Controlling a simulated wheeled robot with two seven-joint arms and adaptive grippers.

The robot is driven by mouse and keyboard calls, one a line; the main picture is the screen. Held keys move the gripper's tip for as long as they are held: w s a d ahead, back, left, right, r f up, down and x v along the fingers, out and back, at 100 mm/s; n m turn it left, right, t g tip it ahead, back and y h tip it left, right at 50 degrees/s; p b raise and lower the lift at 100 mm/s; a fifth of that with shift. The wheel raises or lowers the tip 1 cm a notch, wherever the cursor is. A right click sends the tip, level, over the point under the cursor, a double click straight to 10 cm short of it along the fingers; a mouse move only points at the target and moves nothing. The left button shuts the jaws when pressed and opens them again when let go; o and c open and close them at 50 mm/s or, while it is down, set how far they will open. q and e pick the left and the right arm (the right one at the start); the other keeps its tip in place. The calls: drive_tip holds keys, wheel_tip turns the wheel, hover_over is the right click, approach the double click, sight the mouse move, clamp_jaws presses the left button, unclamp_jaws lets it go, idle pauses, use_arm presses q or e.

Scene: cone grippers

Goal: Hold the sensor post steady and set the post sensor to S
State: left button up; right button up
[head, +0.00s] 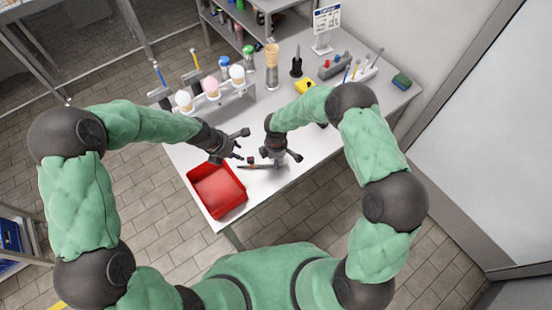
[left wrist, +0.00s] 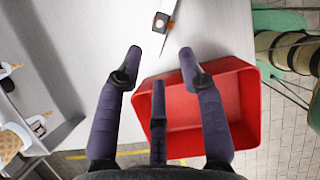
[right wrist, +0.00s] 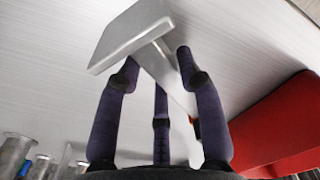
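The sensor post (head: 262,167) shows in the head view as a thin piece at the table's front, partly hidden by my right gripper (head: 282,155). In the right wrist view its pale flat plate (right wrist: 130,35) and bar (right wrist: 180,95) show at my right gripper (right wrist: 157,62). The bar crosses behind the spread fingers; I cannot tell whether they touch it. A small dark and orange block, seemingly the sensor (left wrist: 161,21), sits on the post in the left wrist view. My left gripper (head: 240,143) is open and empty, apart from it. The setting letter is unreadable.
A red bin (head: 237,204) stands at the table's front left, close below my left gripper. Bare table lies between.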

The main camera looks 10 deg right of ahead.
sight(244, 164)
clamp_jaws()
use_arm(q)
drive_tip(key=c, duration=0.6)
drive_tip(key=shift+w+a, duration=0.1)
drive_tip(key=shift+w, duration=0.05)
clamp_jaws()
drive_tip(key=w+a+m+g, duration=0.3)
drive_tip(key=m, duration=0.6)
drive_tip(key=x, duration=0.9)
drive_tip(key=shift+s+d+f, duration=0.1)
drive_tip(key=shift+d+f, duration=0.05)
drive_tip(key=shift+f, duration=0.1)
